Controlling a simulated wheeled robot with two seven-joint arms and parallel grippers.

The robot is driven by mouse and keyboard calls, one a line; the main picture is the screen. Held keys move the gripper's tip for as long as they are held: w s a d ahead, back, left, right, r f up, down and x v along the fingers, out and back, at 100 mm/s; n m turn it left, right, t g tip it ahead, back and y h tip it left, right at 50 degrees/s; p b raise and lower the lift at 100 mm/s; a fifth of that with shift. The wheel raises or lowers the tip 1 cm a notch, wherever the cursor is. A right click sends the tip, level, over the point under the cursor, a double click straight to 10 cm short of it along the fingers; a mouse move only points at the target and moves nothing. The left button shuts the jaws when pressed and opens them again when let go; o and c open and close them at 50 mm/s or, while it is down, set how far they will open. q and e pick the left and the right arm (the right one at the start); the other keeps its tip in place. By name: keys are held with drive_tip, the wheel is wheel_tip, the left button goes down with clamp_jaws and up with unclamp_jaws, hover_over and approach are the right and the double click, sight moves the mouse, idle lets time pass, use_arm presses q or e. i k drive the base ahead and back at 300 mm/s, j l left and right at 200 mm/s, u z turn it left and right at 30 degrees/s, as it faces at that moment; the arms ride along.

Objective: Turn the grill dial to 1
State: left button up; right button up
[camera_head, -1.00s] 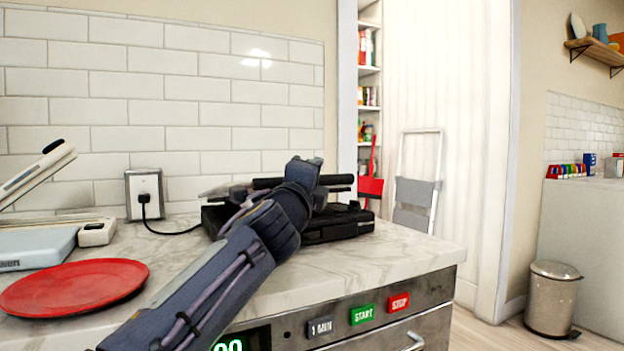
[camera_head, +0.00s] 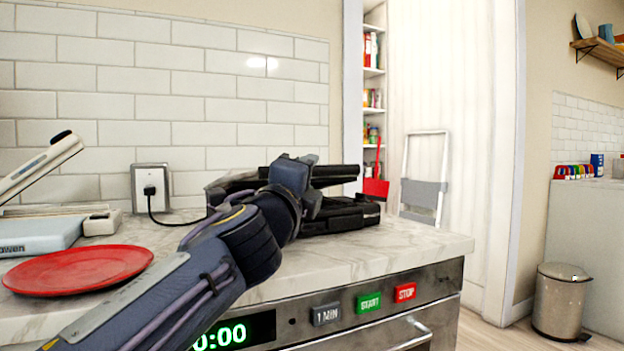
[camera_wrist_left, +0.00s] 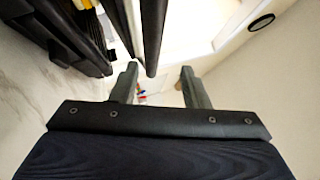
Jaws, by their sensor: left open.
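The black grill (camera_head: 345,217) sits on the marble counter near its right end, its lid raised a little. My left arm crosses in front of it and hides much of its left part. In the wrist view the grill's dark body (camera_wrist_left: 60,35) is at the upper left, and dark bars that appear to be its lid or handle reach down toward the fingers. My left gripper (camera_wrist_left: 160,78) is open, its fingers apart with nothing clearly between them. In the head view its fingertips are hidden behind the wrist. I cannot make out the dial in either view. My right gripper is out of view.
A red plate (camera_head: 78,269) and a pale blue-and-white appliance (camera_head: 35,235) are on the counter at left. A cord runs from the wall outlet (camera_head: 152,188) toward the grill. An oven with buttons (camera_head: 368,303) is below. The counter's right end (camera_head: 435,242) is clear.

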sight(360, 197)
drive_tip(key=k+j, duration=0.3)
drive_tip(key=k, duration=0.15)
drive_tip(key=k+j, duration=0.25)
drive_tip(key=k, duration=0.25)
